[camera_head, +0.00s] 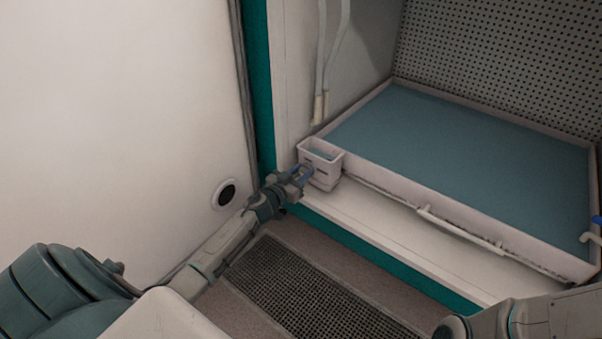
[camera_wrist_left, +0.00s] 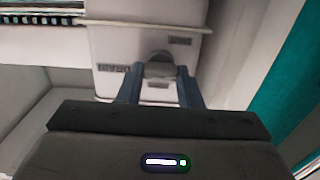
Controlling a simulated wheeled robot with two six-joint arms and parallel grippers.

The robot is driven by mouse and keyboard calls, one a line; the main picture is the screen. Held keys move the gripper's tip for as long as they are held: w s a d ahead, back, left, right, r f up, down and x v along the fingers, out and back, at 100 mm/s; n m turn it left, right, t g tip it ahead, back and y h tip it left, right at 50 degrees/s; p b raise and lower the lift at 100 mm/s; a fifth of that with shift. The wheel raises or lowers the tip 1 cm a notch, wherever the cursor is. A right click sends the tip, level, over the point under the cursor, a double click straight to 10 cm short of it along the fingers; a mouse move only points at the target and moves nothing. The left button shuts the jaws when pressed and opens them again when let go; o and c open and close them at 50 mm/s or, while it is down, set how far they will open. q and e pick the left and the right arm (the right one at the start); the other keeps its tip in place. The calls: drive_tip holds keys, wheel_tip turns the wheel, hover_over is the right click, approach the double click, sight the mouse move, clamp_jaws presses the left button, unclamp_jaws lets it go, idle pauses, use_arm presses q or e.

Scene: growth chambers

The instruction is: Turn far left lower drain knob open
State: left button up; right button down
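A small white drain box (camera_head: 323,172) stands at the left front corner of the blue-floored tray. In the left wrist view the box (camera_wrist_left: 125,43) carries a grey knob (camera_wrist_left: 160,68) on its front, with small labels beside it that I cannot read. My left gripper (camera_head: 303,173) is at the front of the box. In the left wrist view its two blue fingers (camera_wrist_left: 158,76) stand one on each side of the knob, with a narrow gap visible. The gripper looks open around the knob. My right arm shows at lower right, but its gripper is out of view.
The white-rimmed tray (camera_head: 460,150) fills the chamber, with a white pipe (camera_head: 460,230) along its front. Two white hoses (camera_head: 321,60) hang above the box. A white wall (camera_head: 110,110) closes the left. A floor grate (camera_head: 310,290) lies below.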

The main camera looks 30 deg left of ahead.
use_arm(q)
drive_tip(key=shift+c, duration=1.4)
drive_tip(key=shift+m, duration=0.3)
drive_tip(key=m, duration=0.2)
drive_tip(key=shift+m+p, duration=0.3)
drive_tip(key=shift+p, duration=0.1)
drive_tip(key=m, duration=0.3)
drive_tip(key=shift+d+m, duration=0.15)
drive_tip(key=shift+m, duration=0.15)
drive_tip(key=m, duration=0.4)
drive_tip(key=shift+f+m, duration=0.1)
drive_tip(key=shift+m, duration=0.2)
drive_tip(key=m, duration=0.2)
drive_tip(key=shift+d+f+m, duration=0.1)
drive_tip(key=shift+m, duration=0.2)
drive_tip(key=shift+m+b, duration=0.35)
drive_tip(key=shift+m, duration=1.55)
drive_tip(key=shift+s+m, duration=0.1)
drive_tip(key=shift+m, duration=0.2)
